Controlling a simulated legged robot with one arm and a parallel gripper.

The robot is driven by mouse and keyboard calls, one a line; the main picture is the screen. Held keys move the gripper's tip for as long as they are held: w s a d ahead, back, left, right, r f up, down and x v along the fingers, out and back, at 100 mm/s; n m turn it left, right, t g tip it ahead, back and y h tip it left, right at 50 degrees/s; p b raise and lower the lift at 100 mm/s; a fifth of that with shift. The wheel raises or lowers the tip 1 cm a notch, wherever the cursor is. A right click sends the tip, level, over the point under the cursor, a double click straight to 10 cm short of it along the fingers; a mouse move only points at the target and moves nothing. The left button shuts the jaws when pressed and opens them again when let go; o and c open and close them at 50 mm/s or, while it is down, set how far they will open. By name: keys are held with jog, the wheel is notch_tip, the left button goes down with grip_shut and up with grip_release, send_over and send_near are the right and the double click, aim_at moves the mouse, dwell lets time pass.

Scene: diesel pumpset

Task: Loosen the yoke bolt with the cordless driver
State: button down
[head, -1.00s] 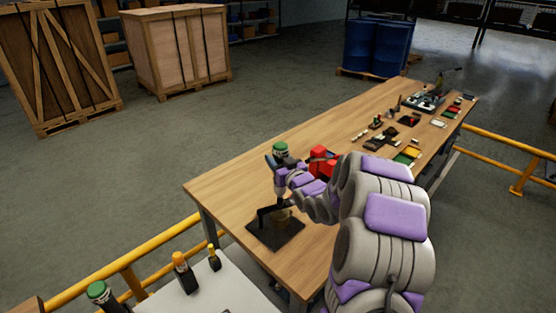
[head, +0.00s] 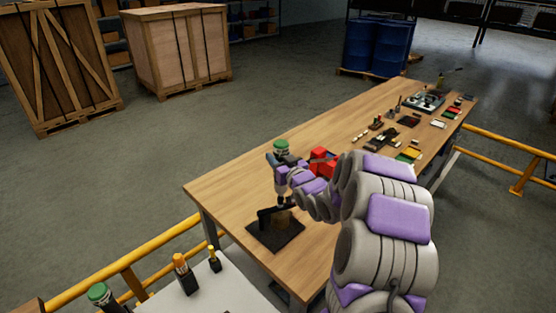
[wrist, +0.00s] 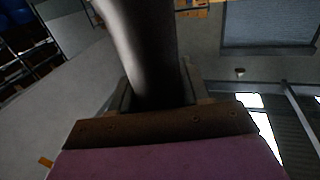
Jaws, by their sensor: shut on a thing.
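My gripper (head: 282,178) is over the near left part of the wooden table, shut on the cordless driver. The driver (head: 281,147) shows a green end on top and a dark body, roughly upright. In the wrist view its dark, rounded handle (wrist: 143,50) fills the space between the jaws. Below the gripper, a dark flat plate (head: 268,240) bears a black bent part and a small brownish block (head: 283,219). The driver's lower end is just above or at this fixture; I cannot tell whether it touches. The yoke bolt cannot be made out.
A red object (head: 322,163) stands just right of my gripper, partly behind my arm. Several small parts lie along the table's far right. A pale surface with upright tools (head: 184,274) is at the front left. Yellow rails (head: 127,276) run beside the table.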

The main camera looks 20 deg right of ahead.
jog(key=shift+r+p, duration=0.85)
jog(key=shift+r, duration=1.1)
